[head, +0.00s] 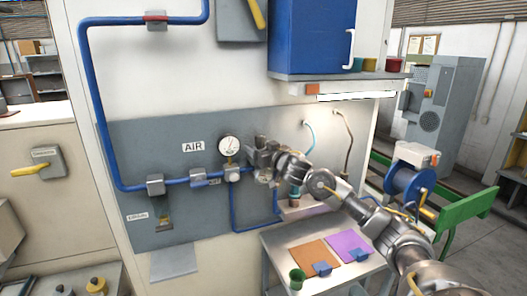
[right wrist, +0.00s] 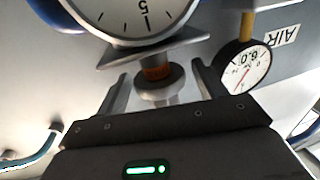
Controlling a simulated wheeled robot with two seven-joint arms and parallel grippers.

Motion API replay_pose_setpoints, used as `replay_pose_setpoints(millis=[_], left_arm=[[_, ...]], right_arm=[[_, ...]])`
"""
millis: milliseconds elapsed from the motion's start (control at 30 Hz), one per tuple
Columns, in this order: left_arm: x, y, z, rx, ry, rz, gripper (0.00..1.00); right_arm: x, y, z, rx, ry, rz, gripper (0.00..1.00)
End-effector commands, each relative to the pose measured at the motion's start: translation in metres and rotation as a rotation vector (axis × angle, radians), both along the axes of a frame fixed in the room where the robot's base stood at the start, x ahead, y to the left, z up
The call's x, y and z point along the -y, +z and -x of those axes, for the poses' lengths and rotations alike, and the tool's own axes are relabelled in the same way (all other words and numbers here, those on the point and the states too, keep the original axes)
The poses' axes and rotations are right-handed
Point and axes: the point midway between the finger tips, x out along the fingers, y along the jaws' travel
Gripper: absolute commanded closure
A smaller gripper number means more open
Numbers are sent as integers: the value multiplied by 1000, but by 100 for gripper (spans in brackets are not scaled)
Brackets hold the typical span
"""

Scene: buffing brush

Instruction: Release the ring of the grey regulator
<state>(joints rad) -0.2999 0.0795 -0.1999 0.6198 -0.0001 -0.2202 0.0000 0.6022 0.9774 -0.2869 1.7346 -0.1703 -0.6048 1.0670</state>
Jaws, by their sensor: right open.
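The regulator is largely hidden behind my right gripper (head: 264,158) in the head view. In the right wrist view its large white dial (right wrist: 130,14) appears upside down at the top, with an orange ring (right wrist: 157,72) on its stem and a grey metal knob (right wrist: 157,92) beside the ring. The open fingers of my right gripper (right wrist: 160,88) stand on either side of the ring and knob, with a small gap visible on both sides. I cannot tell how deep the fingers reach. My left gripper is not in view.
A round gauge (head: 229,147) sits on the blue pipe (head: 115,171) left of my gripper, near the AIR label (head: 193,147). Below is a table (head: 285,240) with an orange mat (head: 311,256), a purple mat (head: 348,245) and a green cup (head: 297,279). A blue cabinet (head: 312,38) hangs above.

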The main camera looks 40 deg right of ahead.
Motion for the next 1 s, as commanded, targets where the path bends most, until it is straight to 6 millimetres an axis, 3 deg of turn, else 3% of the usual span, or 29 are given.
replay_pose_setpoints(millis=[500, 700, 1000], left_arm=[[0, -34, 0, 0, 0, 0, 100], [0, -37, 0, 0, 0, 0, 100], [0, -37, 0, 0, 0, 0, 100]], right_arm=[[-12, -3, 87, -2, 0, 5, 30], [-14, -1, 102, 0, 0, 2, 30], [-15, 0, 105, 1, 0, 1, 30]])
